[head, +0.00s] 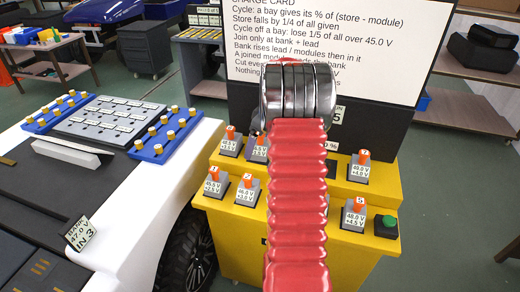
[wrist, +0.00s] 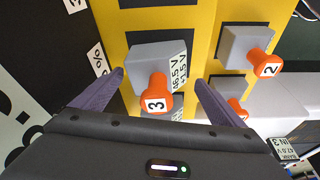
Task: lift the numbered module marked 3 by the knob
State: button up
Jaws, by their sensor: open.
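The module marked 3 is a grey block (wrist: 150,58) with an orange knob (wrist: 156,88) that carries a white label "3" and points toward the wrist camera. A side label on the block reads about 46.5 V and +1.5 V. My gripper (wrist: 160,79) is open, its two dark purple fingers on either side of the knob in the wrist view. I see no contact, and the depth between fingertips and knob is unclear.
The module marked 2 (wrist: 243,42) stands to the right in the wrist view. Other orange-knobbed modules, such as the one marked 5 (head: 354,216), stand on the yellow stand (head: 230,236), near a green button (head: 386,226). A white cart (head: 140,205) with blue trays (head: 166,137) is left.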

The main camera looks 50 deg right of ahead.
jog(key=shift+c, duration=0.5)
jog(key=c, duration=1.5)
jog(key=shift+o, duration=0.2)
jog(key=shift+r, duration=0.1)
notch_tip(320, 180, up, 10)
